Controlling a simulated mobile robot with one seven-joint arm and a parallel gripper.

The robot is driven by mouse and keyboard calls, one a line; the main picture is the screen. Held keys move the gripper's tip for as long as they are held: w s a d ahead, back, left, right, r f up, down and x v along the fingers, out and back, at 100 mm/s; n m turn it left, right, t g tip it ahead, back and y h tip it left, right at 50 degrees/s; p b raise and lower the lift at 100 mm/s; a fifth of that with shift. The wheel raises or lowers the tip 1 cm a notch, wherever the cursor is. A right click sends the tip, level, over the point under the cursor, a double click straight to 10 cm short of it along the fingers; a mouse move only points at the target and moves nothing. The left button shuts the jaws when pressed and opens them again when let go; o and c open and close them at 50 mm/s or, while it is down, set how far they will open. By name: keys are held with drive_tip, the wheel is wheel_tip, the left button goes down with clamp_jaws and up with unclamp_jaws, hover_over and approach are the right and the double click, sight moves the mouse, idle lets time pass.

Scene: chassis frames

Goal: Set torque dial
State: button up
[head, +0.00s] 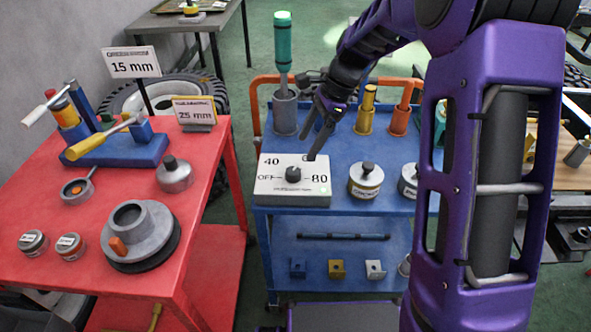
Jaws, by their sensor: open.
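The torque dial is a small black knob (293,174) on a light grey box (270,191) marked 40, OFF and 80. The box sits at the front left of the blue cart's top (331,163). A small green light shows at the box's right side; the knob's exact pointing is too small to tell. My gripper (308,147) is open and empty, above and slightly right of the knob. Its dark fingers point down toward the back right of the box, and I cannot tell whether a fingertip touches it.
A green-handled tool (283,45) stands in a grey cup behind the box. Yellow (368,97) and orange (405,96) handled tools stand in cups to the right. A labelled canister (366,182) is right of the box. A red cart (60,190) with several parts stands left.

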sight(294, 170)
drive_tip(key=b+x, duration=0.1)
drive_tip(key=x, duration=0.8)
drive_tip(key=shift+r, duration=0.1)
clamp_jaws()
